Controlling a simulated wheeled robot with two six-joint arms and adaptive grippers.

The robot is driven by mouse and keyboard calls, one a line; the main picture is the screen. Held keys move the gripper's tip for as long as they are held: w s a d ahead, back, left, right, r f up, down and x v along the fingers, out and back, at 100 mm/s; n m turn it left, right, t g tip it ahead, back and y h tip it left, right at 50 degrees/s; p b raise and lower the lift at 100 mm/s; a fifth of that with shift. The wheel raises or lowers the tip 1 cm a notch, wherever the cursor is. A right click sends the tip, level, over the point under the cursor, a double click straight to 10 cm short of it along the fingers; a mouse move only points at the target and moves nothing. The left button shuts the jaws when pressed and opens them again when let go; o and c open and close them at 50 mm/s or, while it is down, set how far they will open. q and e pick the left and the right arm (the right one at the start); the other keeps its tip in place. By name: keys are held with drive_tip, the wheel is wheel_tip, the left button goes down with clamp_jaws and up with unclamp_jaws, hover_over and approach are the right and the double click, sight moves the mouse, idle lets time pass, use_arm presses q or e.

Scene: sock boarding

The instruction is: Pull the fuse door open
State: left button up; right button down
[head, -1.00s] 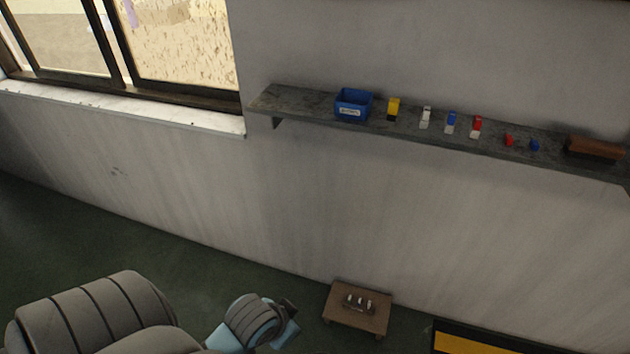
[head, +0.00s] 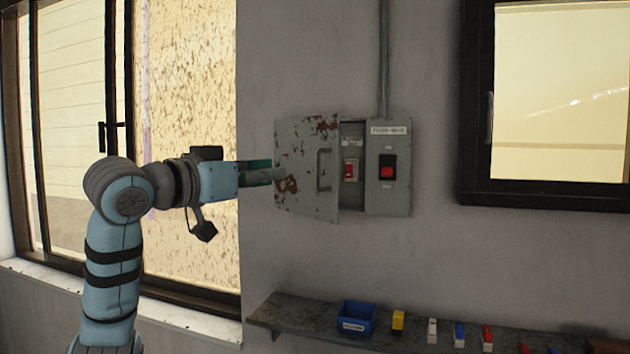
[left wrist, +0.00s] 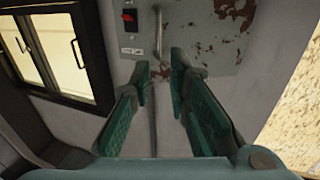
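The fuse door (head: 305,190) is a grey, rust-patched panel with a vertical handle (head: 324,170) near its right edge. It stands ajar on the wall box, its right edge away from the box, and a red switch (head: 351,170) shows behind it. My left gripper (head: 282,172) is at the left part of the door, left of the handle. In the left wrist view its teal fingers (left wrist: 162,65) are apart with nothing between them, and the door (left wrist: 205,35) and handle (left wrist: 159,35) lie beyond their tips. I cannot tell whether a finger touches the door. My right gripper is not in view.
The fixed right part of the box (head: 388,190) carries a black and red switch (head: 388,167). A conduit (head: 384,60) runs up from it. A shelf (head: 290,312) below holds a blue bin (head: 356,317) and several small coloured items. Windows flank the box.

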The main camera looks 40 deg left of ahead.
sight(317, 171)
use_arm(q)
drive_tip(key=w+p, duration=0.4)
drive_tip(key=w, duration=0.9)
drive_tip(key=shift+w+f, duration=0.1)
drive_tip(key=shift+w, duration=0.45)
drive_tip(key=shift+w+f, duration=0.1)
drive_tip(key=shift+c, duration=0.3)
clamp_jaws()
